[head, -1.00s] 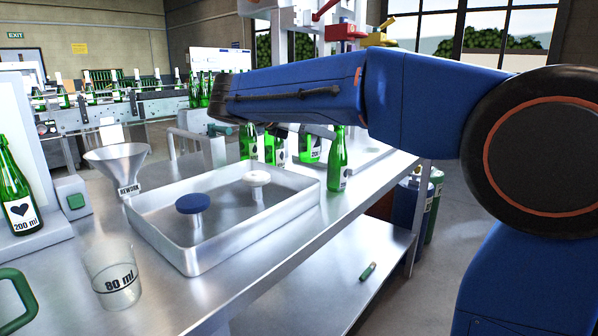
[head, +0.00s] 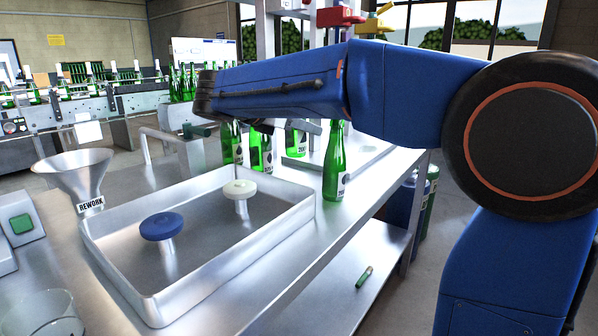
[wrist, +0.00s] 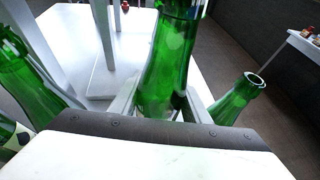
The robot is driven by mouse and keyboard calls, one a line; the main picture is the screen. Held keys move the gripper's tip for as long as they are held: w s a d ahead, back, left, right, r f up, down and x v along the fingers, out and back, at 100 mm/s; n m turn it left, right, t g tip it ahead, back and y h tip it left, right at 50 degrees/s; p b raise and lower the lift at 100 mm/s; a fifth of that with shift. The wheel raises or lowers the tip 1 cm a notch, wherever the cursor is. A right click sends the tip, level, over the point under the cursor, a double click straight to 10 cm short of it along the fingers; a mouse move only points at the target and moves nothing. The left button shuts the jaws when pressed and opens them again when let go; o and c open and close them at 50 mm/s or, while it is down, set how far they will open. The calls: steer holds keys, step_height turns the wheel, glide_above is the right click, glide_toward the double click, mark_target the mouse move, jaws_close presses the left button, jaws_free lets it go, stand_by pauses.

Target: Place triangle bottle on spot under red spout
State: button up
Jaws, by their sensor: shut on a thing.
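In the wrist view my gripper (wrist: 162,103) is shut on a green glass bottle (wrist: 172,50), which stands upright between the fingers. The label of this bottle is out of sight, so its shape mark cannot be read. Other green bottles stand to its left (wrist: 30,85) and right (wrist: 237,98). In the head view several green bottles, one at the right (head: 334,165), stand behind the basin; their label marks are too small to read. The red spout (head: 340,17) is at the top, above my arm. The spot under it is not clearly visible.
A steel basin (head: 100,245) with a blue disc (head: 161,226) and a white disc (head: 239,188) on posts fills the bench's middle. A REWORK funnel (head: 75,172) stands left. The yellow spout (head: 374,26) is beside the red one. A bottle conveyor (head: 70,118) runs behind.

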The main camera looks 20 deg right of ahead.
steer(key=shift+f, duration=4.2)
steer(key=o, duration=1.2)
steer(key=shift+f, duration=0.2)
